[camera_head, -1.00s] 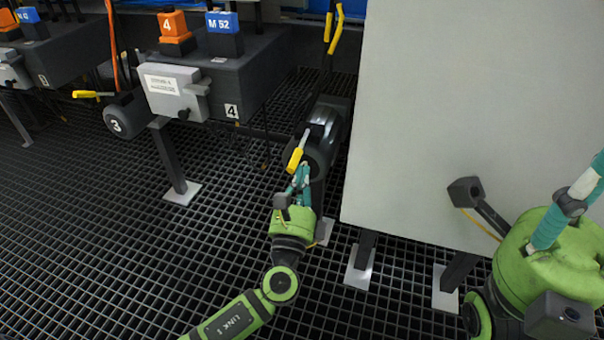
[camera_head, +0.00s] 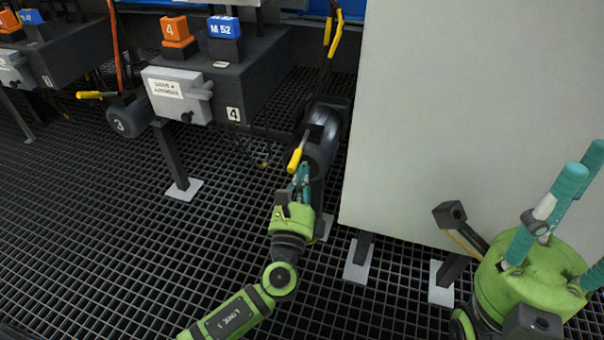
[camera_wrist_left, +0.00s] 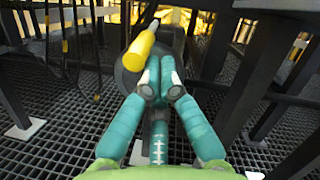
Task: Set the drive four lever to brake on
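The drive motor (camera_head: 322,148) is a dark drum left of the big pale panel. Its lever (camera_head: 296,158) has a yellow handle on a short metal shaft and points down and left. My left gripper (camera_head: 302,170) is just below the handle end, fingertips together. In the left wrist view the yellow handle (camera_wrist_left: 138,50) lies just beyond the shut fingertips (camera_wrist_left: 160,78), close to or touching them; I cannot tell which. Nothing shows between the fingers. The motor's number and any lever marks are hidden. My right gripper (camera_head: 584,215) is at the right edge, fingers spread and empty.
The pale panel (camera_head: 470,110) stands close right of the motor. A dark box labelled 4 (camera_head: 262,75) with a grey switch box (camera_head: 178,95) is to the left. Motor 3 (camera_head: 124,118) has another yellow lever (camera_head: 90,95). Open grating (camera_head: 110,250) lies left of my arm.

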